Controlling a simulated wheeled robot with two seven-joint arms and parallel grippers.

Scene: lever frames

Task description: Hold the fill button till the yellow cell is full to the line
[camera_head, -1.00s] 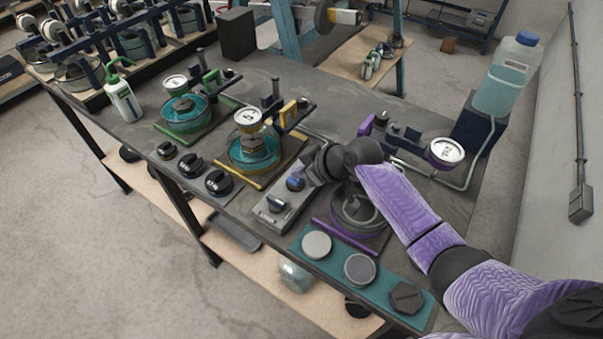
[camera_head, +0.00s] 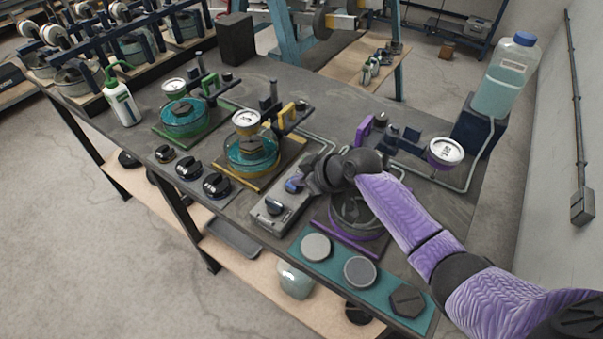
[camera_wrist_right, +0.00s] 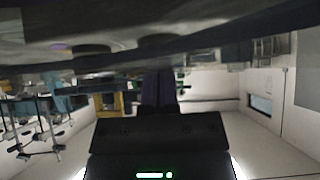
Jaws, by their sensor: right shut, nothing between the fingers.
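The yellow cell (camera_head: 252,165) is a round clear vessel with teal liquid, on a yellow-edged base with a white dial gauge (camera_head: 246,119) above it. Its fill line is too small to make out. A grey control box (camera_head: 268,222) stands in front of it with a dark knob (camera_head: 274,206) and a blue button (camera_head: 292,186). My right gripper (camera_head: 303,184) is shut and empty, its tips at the blue button, partly hiding it. I cannot tell whether the button is pressed down. The right wrist view shows a dark, blurred surface close by. My left gripper is not in view.
A green cell (camera_head: 183,125) stands to the left, and a purple-edged cell (camera_head: 354,213) lies partly under my right arm. A teal mat (camera_head: 332,274) with several round pieces is at the front. A liquid bottle (camera_head: 504,82) stands at the right.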

